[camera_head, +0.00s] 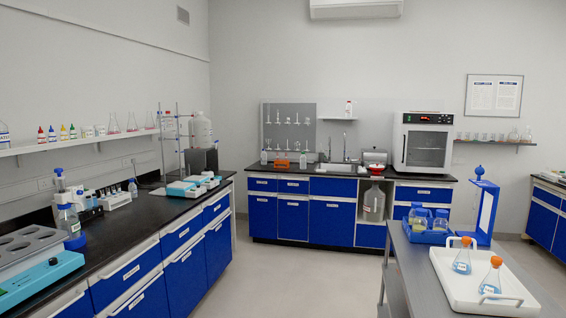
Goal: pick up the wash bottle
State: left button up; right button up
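Several small bottles could be the wash bottle, and I cannot tell which at this size. A small clear bottle (133,188) stands upright on the black left bench. Two more pale bottles stand on the back counter, a left one (264,157) and a right one (303,161). A row of bottles with coloured tops, including a red-topped one (41,135) and a yellow-topped one (63,133), stands on the left wall shelf. Neither of my grippers is in view.
The black left bench (150,214) holds instruments and a blue-topped dispenser bottle (68,222). At right, a grey table (408,262) carries a white tray (453,294) with two orange-capped flasks and a blue rack (425,236) of bottles. The floor (300,275) between is clear.

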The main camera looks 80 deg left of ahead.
aim_at(302, 158)
jog(key=j+u, duration=0.4)
jog(key=i+j+u, duration=0.15)
jog(key=j+u, duration=0.25)
jog(key=i+j+u, duration=0.15)
jog(key=j+u, duration=0.25)
jog(key=i+j+u, duration=0.2)
jog(key=j+u, duration=0.15)
jog(key=i+j+u, duration=0.2)
jog(key=u, duration=0.2)
jog(key=i+j+u, duration=0.25)
jog(key=u, duration=0.15)
jog(key=i+j+u, duration=0.1)
jog(key=i+u, duration=0.5)
jog(key=i, duration=1.1)
